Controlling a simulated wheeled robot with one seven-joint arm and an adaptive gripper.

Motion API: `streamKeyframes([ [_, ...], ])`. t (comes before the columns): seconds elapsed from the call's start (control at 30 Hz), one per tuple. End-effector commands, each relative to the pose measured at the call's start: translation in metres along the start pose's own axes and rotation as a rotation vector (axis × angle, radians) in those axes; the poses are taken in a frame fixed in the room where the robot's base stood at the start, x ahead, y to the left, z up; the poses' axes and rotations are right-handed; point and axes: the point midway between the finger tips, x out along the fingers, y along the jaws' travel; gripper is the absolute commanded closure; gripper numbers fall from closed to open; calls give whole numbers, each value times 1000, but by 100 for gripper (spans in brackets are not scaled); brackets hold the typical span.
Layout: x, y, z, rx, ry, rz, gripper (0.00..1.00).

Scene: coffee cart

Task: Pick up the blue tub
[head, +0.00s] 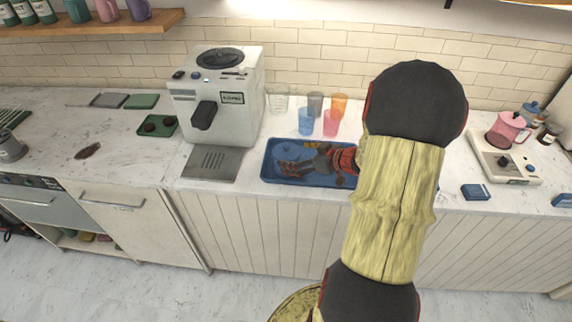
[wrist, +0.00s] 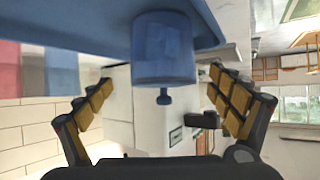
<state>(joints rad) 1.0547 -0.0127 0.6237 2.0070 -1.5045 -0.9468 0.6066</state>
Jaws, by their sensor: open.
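The blue tub (wrist: 165,50) is a short cylinder with a small knob, seen upside down in the wrist view. It stands on a blue tray (wrist: 60,22), which also shows on the counter in the head view (head: 266,162). In the head view the tub is hard to make out against the same-coloured tray. My gripper (wrist: 160,82) is open, with one finger to each side of the tub in the wrist view and a visible gap on both sides. In the head view my gripper (head: 285,170) is low over the tray, and my arm covers the tray's right end.
Several coloured cups, including a blue cup (head: 306,121) and a red cup (head: 331,122), stand just behind the tray. A white coffee machine (head: 225,95) stands to the left. A scale with a pink jug (head: 506,131) is at the right. Bare counter lies in front of the wall.

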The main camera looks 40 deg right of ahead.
Motion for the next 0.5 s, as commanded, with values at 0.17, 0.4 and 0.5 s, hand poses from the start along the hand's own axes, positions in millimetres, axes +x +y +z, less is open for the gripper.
streamKeyframes([
  [0.17, 29, -6, 3, -4, 1, -1, 8],
  [0.4, 45, -4, 0, -1, 0, 1, 8],
  [0.5, 45, -4, 0, -1, 0, 2, 8],
])
